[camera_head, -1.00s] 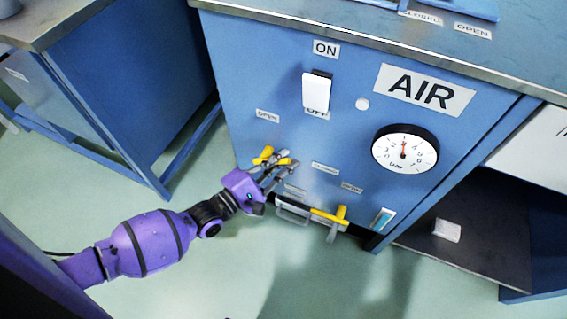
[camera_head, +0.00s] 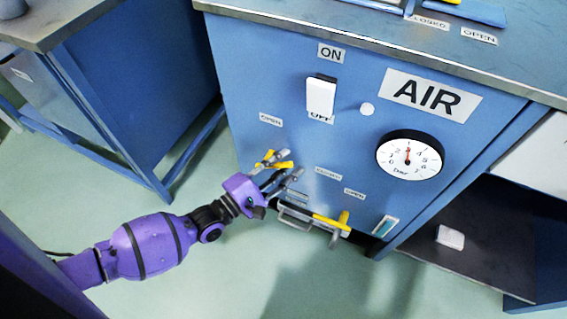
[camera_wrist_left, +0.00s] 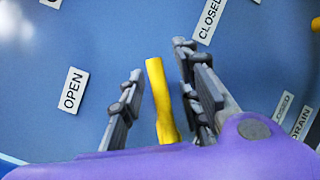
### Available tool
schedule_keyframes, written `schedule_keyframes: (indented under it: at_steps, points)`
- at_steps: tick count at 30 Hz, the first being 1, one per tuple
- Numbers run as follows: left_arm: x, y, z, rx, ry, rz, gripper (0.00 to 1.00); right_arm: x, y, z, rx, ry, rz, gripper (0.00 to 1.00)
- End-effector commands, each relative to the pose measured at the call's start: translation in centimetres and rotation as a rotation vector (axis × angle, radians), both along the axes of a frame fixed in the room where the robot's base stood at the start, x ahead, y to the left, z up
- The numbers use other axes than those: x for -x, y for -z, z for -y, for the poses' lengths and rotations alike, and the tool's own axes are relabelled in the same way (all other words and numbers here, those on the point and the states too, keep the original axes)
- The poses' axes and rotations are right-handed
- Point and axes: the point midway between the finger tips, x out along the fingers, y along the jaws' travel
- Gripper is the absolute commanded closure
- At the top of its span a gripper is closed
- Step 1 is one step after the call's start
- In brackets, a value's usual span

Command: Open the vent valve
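A yellow valve lever (camera_head: 283,165) is on the left of the blue cabinet front. It also shows in the left wrist view (camera_wrist_left: 160,100), standing between an OPEN label (camera_wrist_left: 73,90) and a CLOSED label (camera_wrist_left: 208,20). My left gripper (camera_head: 279,168) is at this lever. In the left wrist view its fingers (camera_wrist_left: 160,88) are spread on either side of the lever, with gaps visible on both sides. The fingers partly hide the lever in the head view. I can read no name plate for this valve. My right gripper is not in view.
A white ON/OFF switch (camera_head: 321,96) and an AIR gauge (camera_head: 409,157) are above. Floor is clear at the front.

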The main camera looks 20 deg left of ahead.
Motion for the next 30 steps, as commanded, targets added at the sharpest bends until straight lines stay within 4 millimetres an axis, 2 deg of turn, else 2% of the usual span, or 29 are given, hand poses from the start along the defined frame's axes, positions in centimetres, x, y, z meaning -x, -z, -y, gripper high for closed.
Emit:
schedule_keyframes:
  at_steps: [4,8,21,25,30]
  points:
    - [0.2,0.0,-0.1,0.0,0.0,0.0,0.69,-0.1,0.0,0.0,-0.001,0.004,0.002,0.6]
    - [1.5,0.2,-0.8,-0.001,0.0,-0.003,0.69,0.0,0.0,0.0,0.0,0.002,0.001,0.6]
    - [9.2,0.7,-4.6,-0.001,0.0,-0.002,0.69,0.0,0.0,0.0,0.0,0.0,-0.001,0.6]
    - [10.3,0.7,-5.2,0.0,0.0,0.0,0.69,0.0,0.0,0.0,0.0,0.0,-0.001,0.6]
    - [10.7,0.7,-5.4,0.0,0.001,0.001,0.69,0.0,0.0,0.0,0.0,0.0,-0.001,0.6]
